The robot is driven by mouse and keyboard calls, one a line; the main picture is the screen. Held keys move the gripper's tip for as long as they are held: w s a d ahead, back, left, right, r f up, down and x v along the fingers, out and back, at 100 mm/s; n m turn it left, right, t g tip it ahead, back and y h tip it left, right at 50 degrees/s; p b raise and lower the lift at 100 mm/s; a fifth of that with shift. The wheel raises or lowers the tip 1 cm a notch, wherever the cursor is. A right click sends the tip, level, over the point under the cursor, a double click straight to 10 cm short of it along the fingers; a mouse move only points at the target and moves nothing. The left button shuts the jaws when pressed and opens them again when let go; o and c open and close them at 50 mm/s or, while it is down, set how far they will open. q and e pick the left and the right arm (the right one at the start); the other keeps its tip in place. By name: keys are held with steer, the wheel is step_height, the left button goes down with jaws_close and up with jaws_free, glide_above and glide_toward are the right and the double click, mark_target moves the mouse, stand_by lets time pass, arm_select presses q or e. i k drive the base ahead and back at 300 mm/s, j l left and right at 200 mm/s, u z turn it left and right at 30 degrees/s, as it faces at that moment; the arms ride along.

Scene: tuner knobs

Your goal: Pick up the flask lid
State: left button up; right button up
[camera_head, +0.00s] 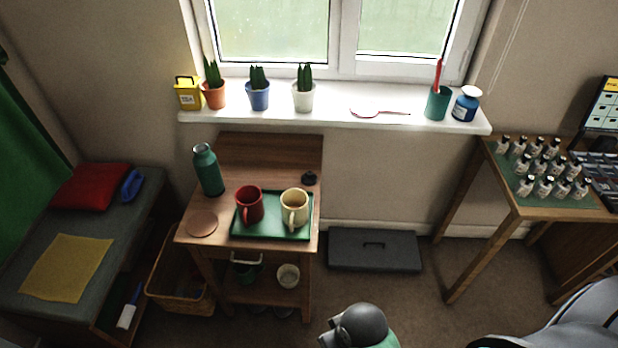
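The flask lid appears to be the small dark piece (309,178) lying near the right edge of the small wooden table (262,160), behind the tray. A green flask (208,172) stands upright on the left of the same table, and its top looks greyish. The lid is apart from the flask. Neither of my grippers shows in the head view; only parts of my own body come in at the bottom and the lower right.
A green tray (262,232) holds a red mug (249,205) and a cream mug (293,205), close in front of the lid. A round brown coaster (201,223) lies at front left. The windowsill (335,118) with potted plants is behind. A dark case (374,256) lies on the floor.

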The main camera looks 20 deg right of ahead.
mark_target(308, 179)
steer(key=j+z, duration=0.2)
steer(key=j, duration=1.35)
steer(key=k, duration=0.05)
